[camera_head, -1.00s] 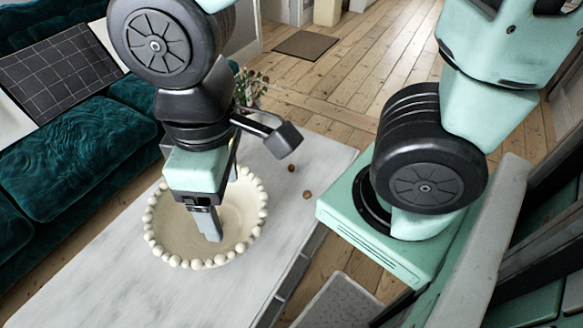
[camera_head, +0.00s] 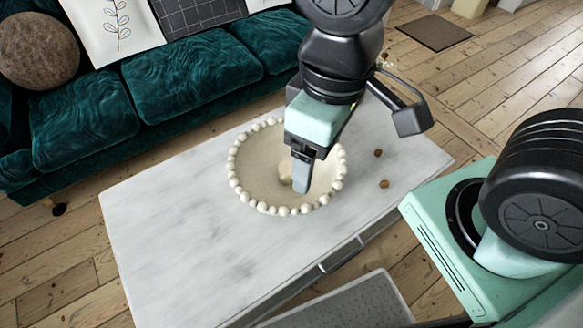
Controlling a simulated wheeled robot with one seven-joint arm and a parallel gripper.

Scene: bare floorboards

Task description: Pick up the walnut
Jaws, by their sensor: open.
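Two small brown round things, walnut-like, lie on the table to the right of the bowl: one farther back (camera_head: 378,153) and one nearer (camera_head: 384,184). They are too small to tell apart or name for sure. My gripper (camera_head: 301,178) points down over the wide cream bowl (camera_head: 251,188), left of both brown things and apart from them. It is open. One finger hides the other and part of the bowl's inside. A pale yellowish block-like patch (camera_head: 286,172) shows in the bowl beside the finger; I cannot tell what it is.
The bowl has a beaded rim and stands on a pale marble-like table (camera_head: 180,235). The table's left part is clear. A teal sofa (camera_head: 190,75) with cushions stands behind it. A grey speckled surface (camera_head: 345,305) lies in front. A dark mat (camera_head: 433,32) lies on the floorboards.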

